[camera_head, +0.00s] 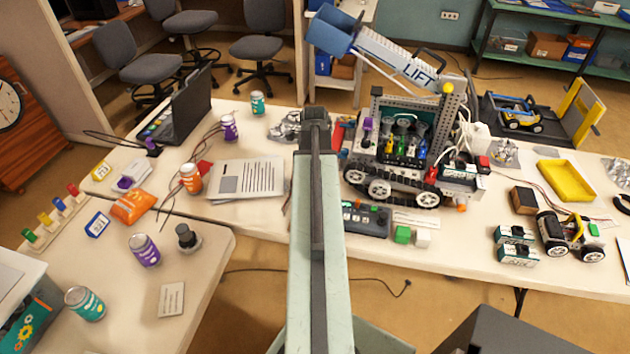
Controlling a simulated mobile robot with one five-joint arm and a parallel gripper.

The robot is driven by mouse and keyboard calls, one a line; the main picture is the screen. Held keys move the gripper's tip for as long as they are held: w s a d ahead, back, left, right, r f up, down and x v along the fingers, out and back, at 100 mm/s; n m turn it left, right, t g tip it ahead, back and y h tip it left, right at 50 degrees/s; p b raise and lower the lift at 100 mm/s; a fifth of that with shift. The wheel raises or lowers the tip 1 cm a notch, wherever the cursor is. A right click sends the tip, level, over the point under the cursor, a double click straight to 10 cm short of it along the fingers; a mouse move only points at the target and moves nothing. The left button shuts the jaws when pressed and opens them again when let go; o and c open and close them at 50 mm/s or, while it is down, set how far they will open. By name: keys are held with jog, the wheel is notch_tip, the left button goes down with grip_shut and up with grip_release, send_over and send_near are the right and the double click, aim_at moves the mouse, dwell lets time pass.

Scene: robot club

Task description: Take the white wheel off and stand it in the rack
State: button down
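No plain all-white wheel stands out. A small model car (575,235) on the right of the table has dark-tyred wheels with pale hubs (593,256). A large tracked model (400,150) at the centre right has pale-hubbed wheels inside its dark tracks. I cannot pick out the rack for certain; a low stand with coloured pegs (57,216) lies at the far left. My arm rises up the middle, and its dark far end, where my gripper (315,118) is, sits left of the tracked model. Its fingers cannot be made out, and I see nothing held.
Cans (145,250), a laptop (182,105) and papers (246,178) are on the left. A yellow tray (566,180), a dark box (523,200) and small printed boxes (515,255) are on the right. A cable (400,290) lies on the floor between the tables.

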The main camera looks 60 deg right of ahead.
jog(key=shift+f+b, duration=0.55)
dwell(0.6)
jog(key=shift+f+b, duration=0.3)
jog(key=shift+f+b, duration=0.75)
dwell(0.5)
jog(key=c, duration=1.1)
grip_release()
jog(key=shift+r, duration=0.15)
notch_tip(320, 180, up, 7)
jog(key=p, duration=0.7)
